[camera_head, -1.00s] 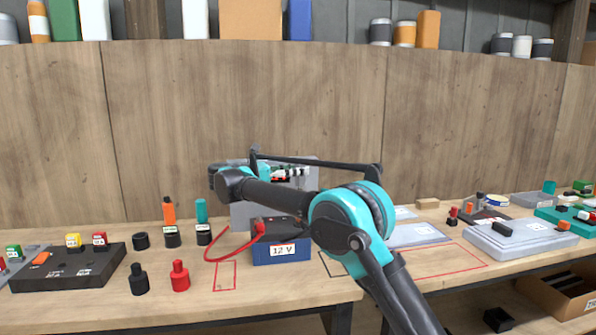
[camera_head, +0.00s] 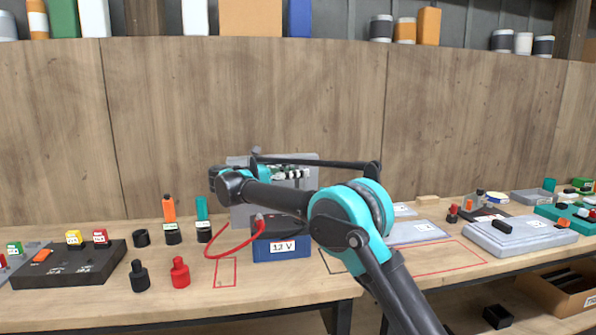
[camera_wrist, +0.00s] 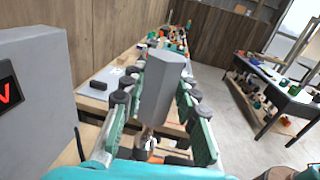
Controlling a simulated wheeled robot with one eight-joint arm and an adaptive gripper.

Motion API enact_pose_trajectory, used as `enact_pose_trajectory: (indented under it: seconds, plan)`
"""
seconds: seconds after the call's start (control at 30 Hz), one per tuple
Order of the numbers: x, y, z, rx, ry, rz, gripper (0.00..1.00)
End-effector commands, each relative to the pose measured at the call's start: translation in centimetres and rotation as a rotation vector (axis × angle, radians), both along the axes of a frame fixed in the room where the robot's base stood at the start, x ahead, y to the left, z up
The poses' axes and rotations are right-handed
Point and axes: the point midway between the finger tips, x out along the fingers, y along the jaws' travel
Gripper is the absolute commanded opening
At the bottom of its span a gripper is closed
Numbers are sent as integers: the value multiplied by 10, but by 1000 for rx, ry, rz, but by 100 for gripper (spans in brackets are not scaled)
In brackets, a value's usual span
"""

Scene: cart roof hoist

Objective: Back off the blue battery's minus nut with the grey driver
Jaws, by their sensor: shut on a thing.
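The blue battery (camera_head: 281,251), with a 12 V label, stands on the bench left of my arm's elbow. A red cable (camera_head: 217,257) curves to its dark top, at the left end. My arm hides part of the battery's top, and I cannot make out the minus nut. In the wrist view my gripper (camera_wrist: 160,95) is shut on the grey driver (camera_wrist: 166,83), a faceted grey body between the teal fingers. In the head view the gripper (camera_head: 284,173) is small and partly hidden, above the battery and in front of a grey panel. I cannot see the driver's tip clearly.
The grey panel (camera_head: 241,213) stands behind the battery. A grey case (camera_head: 520,237) lies at right. Bare bench lies inside the red outline (camera_head: 440,262).

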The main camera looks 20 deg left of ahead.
Motion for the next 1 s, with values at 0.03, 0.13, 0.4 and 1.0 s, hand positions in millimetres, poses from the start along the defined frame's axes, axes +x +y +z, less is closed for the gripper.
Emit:
enact_pose_trajectory:
  seconds: [0.03,0.13,0.4,1.0]
  plan:
    - [0,0,-1,-1,-1,0,0]
    - [0,0,-4,-1,-1,0,0]
    - [0,0,-11,-1,-1,0,0]
    - [0,0,11,-1,-1,7,0]
